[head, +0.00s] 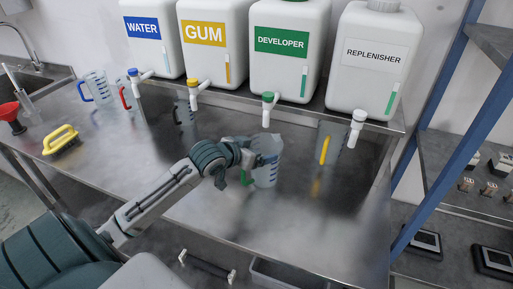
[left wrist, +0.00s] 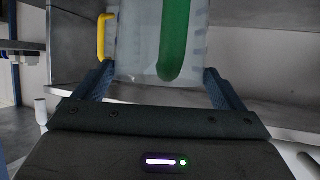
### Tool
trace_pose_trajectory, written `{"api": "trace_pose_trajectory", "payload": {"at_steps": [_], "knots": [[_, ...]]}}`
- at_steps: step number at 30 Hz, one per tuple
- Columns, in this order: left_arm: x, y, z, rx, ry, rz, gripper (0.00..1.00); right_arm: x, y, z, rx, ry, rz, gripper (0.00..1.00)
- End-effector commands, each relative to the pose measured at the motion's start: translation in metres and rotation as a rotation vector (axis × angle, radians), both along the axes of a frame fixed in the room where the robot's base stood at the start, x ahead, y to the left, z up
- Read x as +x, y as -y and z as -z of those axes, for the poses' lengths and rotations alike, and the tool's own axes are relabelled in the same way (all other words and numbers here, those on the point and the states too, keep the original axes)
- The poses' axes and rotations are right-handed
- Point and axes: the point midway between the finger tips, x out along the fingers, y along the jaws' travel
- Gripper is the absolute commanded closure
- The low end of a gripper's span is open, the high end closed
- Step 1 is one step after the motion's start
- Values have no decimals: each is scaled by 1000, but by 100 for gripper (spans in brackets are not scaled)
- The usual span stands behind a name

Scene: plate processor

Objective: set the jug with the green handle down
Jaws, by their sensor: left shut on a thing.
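The clear jug with the green handle (head: 268,173) is in the middle of the head view, in front of the developer and replenisher tanks. My left gripper (head: 252,158) is shut on this jug. The green handle (head: 245,179) hangs toward the near side. In the left wrist view the jug (left wrist: 135,60) is upside-down in the picture between the two fingers of my left gripper (left wrist: 157,90), with its green handle (left wrist: 175,40) facing the camera. I cannot tell whether its base touches the steel counter. My right gripper is not in view.
A jug with a yellow handle (head: 325,150) stands to the right. Jugs with blue (head: 98,90) and red (head: 125,98) handles stand at the left, near a yellow brush (head: 61,140). Tank taps overhang the back of the counter (head: 220,215). The counter's near part is clear.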

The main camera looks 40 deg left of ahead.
Motion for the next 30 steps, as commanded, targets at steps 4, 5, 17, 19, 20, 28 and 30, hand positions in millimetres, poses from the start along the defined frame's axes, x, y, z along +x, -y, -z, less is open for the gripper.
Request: {"api": "trace_pose_trajectory", "payload": {"at_steps": [4,5,17,19,20,28,30], "knots": [[0,0,0,1,1,0,47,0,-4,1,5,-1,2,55],[0,0,1,0,1,0,47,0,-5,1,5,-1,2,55],[0,0,-1,1,2,0,0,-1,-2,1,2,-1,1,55],[-3,-1,-1,2,0,0,0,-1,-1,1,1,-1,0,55],[-5,-1,-2,4,1,0,0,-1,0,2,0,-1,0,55],[-31,-4,-15,8,0,2,0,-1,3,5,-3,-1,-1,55],[-37,-7,-18,10,-1,-1,0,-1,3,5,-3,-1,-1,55]]}}
